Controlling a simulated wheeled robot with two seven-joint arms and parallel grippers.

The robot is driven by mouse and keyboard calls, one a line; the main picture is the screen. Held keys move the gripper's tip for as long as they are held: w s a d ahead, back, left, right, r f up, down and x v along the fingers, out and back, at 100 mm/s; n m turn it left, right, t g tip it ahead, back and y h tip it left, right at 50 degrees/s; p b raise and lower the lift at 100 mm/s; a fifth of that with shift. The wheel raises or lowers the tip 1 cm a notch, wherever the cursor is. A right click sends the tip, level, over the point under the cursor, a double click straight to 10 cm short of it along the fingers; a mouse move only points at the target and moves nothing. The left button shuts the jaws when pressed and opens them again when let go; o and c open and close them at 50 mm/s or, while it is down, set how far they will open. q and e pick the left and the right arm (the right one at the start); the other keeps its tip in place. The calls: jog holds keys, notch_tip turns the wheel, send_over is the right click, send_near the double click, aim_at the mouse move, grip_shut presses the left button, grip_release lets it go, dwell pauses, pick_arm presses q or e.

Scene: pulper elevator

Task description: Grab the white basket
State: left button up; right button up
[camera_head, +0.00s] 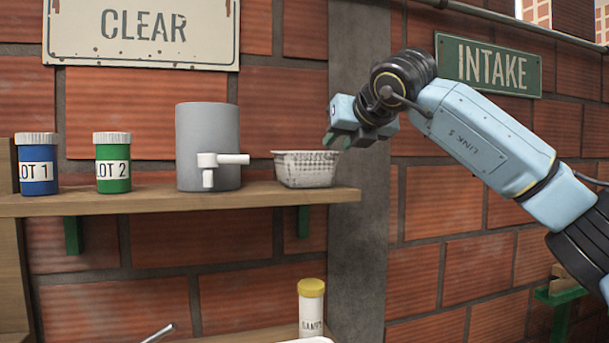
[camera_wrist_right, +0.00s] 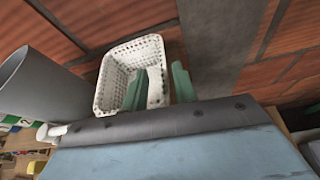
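The white basket (camera_head: 305,170), a perforated open-top box, stands upright at the right end of the wooden shelf (camera_head: 120,202). My right gripper (camera_head: 337,138) is at its upper right rim in the head view. In the right wrist view the basket (camera_wrist_right: 112,80) lies ahead of the green fingers of the right gripper (camera_wrist_right: 160,85). The fingers are apart; one appears over the basket's inside and the other beyond its wall, with a strip of white wall between them. I cannot tell whether either finger touches it. My left gripper is not in view.
A grey tank (camera_head: 208,130) with a white tap stands close left of the basket. Green (camera_head: 113,165) and blue (camera_head: 37,165) jars stand farther left. A yellow-capped bottle (camera_head: 311,305) stands below. A grey pillar (camera_head: 358,240) and brick wall are behind.

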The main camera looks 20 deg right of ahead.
jog(key=shift+x, duration=2.7)
jog(key=shift+r, duration=0.15)
grip_shut()
